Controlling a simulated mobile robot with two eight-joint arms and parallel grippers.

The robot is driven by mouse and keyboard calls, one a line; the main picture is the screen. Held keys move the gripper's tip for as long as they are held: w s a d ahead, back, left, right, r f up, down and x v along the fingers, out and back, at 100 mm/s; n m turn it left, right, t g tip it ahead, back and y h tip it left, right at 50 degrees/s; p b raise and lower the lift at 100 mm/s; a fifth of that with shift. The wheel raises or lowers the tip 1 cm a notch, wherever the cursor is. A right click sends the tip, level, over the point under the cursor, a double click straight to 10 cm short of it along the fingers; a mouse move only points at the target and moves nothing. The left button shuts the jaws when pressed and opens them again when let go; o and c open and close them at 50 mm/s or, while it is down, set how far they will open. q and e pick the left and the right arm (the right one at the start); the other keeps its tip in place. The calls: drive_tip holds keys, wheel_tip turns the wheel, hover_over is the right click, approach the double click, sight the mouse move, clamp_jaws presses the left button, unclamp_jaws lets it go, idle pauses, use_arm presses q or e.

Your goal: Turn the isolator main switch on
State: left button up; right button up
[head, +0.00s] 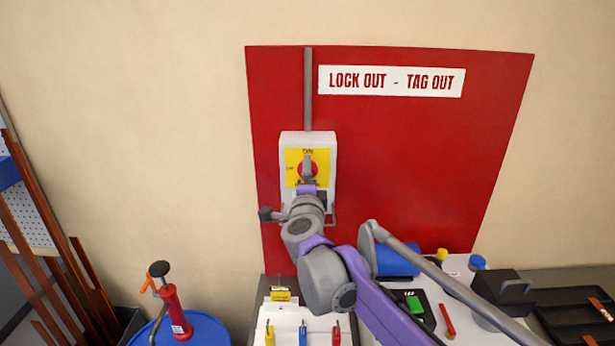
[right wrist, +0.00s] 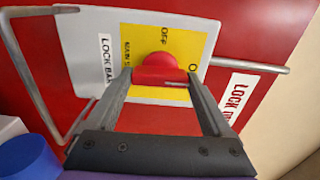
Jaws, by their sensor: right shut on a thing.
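The isolator main switch is a pale box (head: 288,145) with a yellow plate (head: 292,158) on the red wall panel. Its red rotary knob (head: 300,172) is at the plate's centre, partly covered by my right gripper (head: 307,165). In the right wrist view the red knob (right wrist: 158,64) sits between the two fingers of my right gripper (right wrist: 162,78), which is shut on it. OFF lettering shows on the yellow plate (right wrist: 140,38) there; another label is cut off by a finger. My left gripper is in neither view.
A red "LOCK OUT - TAG OUT" panel (head: 420,150) backs the switch, with a grey conduit (head: 308,90) above it. A metal bar loop (right wrist: 30,75) sticks out beside the box. Below, a bench holds tools, a blue cylinder (head: 396,260) and a black box (head: 503,290).

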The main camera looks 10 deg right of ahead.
idle(0.4)
drive_tip(key=o, duration=1.1)
drive_tip(key=shift+o, duration=0.2)
drive_tip(key=s+a+b, duration=0.1)
drive_tip(key=s+a, duration=0.1)
drive_tip(key=s, duration=0.8)
drive_tip(key=shift+s, duration=0.3)
drive_tip(key=shift+a, duration=0.1)
